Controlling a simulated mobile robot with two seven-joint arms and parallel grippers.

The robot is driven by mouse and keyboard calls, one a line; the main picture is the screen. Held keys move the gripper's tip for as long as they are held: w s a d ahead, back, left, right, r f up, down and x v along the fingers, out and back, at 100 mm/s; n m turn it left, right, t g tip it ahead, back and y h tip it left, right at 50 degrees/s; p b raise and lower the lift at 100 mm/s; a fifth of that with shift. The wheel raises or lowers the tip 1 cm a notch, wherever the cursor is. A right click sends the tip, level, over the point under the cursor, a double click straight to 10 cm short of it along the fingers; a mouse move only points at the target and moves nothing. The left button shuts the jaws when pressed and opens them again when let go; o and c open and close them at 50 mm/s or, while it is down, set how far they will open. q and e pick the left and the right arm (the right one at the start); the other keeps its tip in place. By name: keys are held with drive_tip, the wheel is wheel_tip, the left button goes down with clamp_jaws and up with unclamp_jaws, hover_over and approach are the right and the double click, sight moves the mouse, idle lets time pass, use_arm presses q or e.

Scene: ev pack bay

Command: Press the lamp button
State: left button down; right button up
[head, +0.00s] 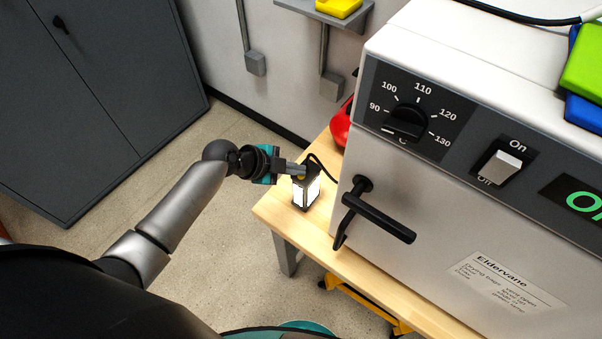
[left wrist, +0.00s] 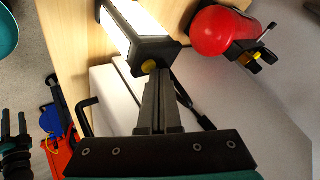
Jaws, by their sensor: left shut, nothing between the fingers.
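The lamp (head: 306,190) is a small dark box with a lit white panel, standing near the left end of the wooden bench. In the left wrist view the lamp (left wrist: 140,28) shows its bright panel and a dark end face with a round yellow button (left wrist: 149,67). My left gripper (head: 300,170) is shut with nothing in it, its fingertips at the top of the lamp. In the left wrist view the fingertips (left wrist: 158,78) are right by the button; I cannot tell whether they touch it.
A white oven (head: 470,190) with a dial, a switch and a black door handle (head: 380,215) stands just right of the lamp. A red object (head: 340,127) sits behind. The wooden bench (head: 273,209) has a bare left corner. A grey cabinet (head: 110,90) stands far left.

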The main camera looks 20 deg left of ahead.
idle(0.4)
use_arm(q)
drive_tip(key=shift+r+p, duration=0.3)
drive_tip(key=shift+r, duration=0.2)
drive_tip(key=shift+r+p, duration=2.35)
drive_tip(key=shift+r, duration=0.55)
